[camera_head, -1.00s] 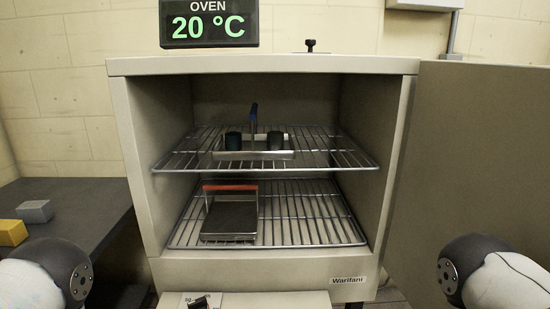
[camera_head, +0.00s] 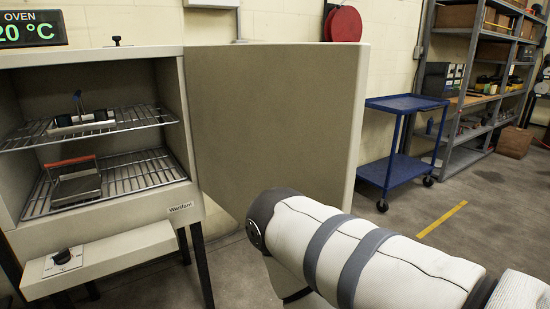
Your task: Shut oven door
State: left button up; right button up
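The oven (camera_head: 150,222) stands at the left of the head view with its chamber open. Its beige door (camera_head: 275,120) is swung wide open to the right, hinged at the oven's right side. My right arm crosses the lower right, in front of the door's lower part. Its gripper is not visible, and I cannot tell whether the arm touches the door. My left arm and gripper are out of view. Inside the oven, a holder with dark cylinders and a blue handle (camera_head: 82,116) is on the upper rack. A tray with a red handle (camera_head: 75,184) is on the lower rack.
A control box with a dial (camera_head: 100,258) juts out below the oven chamber. A blue cart (camera_head: 405,104) and grey shelving (camera_head: 470,90) stand at the right. Open floor with a yellow line (camera_head: 441,219) lies between. A display (camera_head: 30,31) reads 20 °C.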

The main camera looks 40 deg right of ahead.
aim_at(265, 116)
jog(key=k+l, duration=0.1)
jog(key=l, duration=0.35)
jog(key=l+u, duration=0.1)
jog(key=l, duration=0.35)
jog(key=k+l, duration=0.15)
jog(key=l, duration=0.3)
jog(key=i+l, duration=0.2)
jog(key=l, duration=0.15)
jog(key=i+l+u, duration=0.15)
jog(key=l, duration=0.2)
jog(key=i+l, duration=0.25)
jog(key=l, duration=0.15)
jog(key=l+u, duration=0.15)
jog(key=k+j, duration=0.05)
